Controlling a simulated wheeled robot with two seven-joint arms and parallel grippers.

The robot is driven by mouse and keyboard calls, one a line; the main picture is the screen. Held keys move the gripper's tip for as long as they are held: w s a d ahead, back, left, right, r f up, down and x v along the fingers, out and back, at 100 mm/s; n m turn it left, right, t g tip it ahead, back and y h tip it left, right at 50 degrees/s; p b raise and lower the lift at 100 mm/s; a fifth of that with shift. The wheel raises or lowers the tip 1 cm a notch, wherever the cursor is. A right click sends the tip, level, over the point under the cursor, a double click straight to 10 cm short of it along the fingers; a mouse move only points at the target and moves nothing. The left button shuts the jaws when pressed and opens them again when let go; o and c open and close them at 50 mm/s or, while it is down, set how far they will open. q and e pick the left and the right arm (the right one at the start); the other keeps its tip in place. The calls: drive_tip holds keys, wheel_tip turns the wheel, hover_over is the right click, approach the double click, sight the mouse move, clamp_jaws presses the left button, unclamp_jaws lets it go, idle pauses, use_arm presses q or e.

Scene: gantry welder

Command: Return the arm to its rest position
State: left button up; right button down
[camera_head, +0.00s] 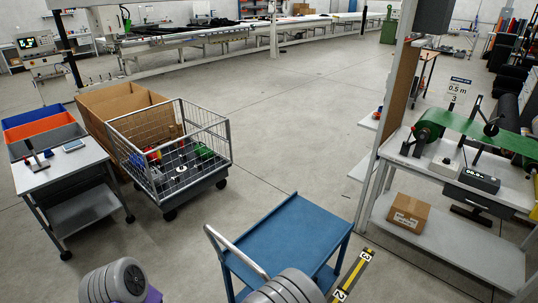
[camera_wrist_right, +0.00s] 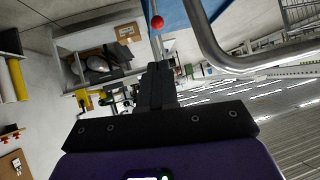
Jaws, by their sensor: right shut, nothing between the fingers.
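My right gripper (camera_wrist_right: 158,68) shows in the right wrist view as black fingers closed together, with nothing between them. The blue cart top (camera_wrist_right: 188,14) and a grey tubular handle (camera_wrist_right: 208,42) are close by, beyond and to the right of the fingers. I cannot tell the exact gap to the handle. Neither gripper shows in the head view, and my left gripper is in no view.
A blue cart (camera_head: 290,232) stands in front, close to my right arm. A wire cage trolley (camera_head: 222,150) and a side table (camera_head: 60,172) stand left. A workbench (camera_head: 440,228) with a cardboard box (camera_head: 409,212) is at right. The middle floor is clear. A red ball (camera_wrist_right: 157,21) shows past the fingertips.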

drive_tip(key=s+d+f+n+g+y, duration=0.1)
drive_tip(key=s+d+f+g+y, duration=0.15)
drive_tip(key=f, duration=0.35)
drive_tip(key=s+d+f+n+g+y, duration=0.2)
drive_tip(key=s+d+f, duration=0.1)
drive_tip(key=f, duration=0.3)
drive_tip(key=s+f+n+g+y, duration=0.1)
drive_tip(key=s+g+y, duration=0.1)
drive_tip(key=s, duration=0.4)
drive_tip(key=s+f+g+y, duration=0.2)
drive_tip(key=s+y, duration=0.1)
drive_tip(key=s, duration=0.3)
drive_tip(key=shift+f+n+g+b, duration=0.25)
drive_tip(key=shift+n+g+b, duration=0.05)
drive_tip(key=shift+n+g, duration=0.1)
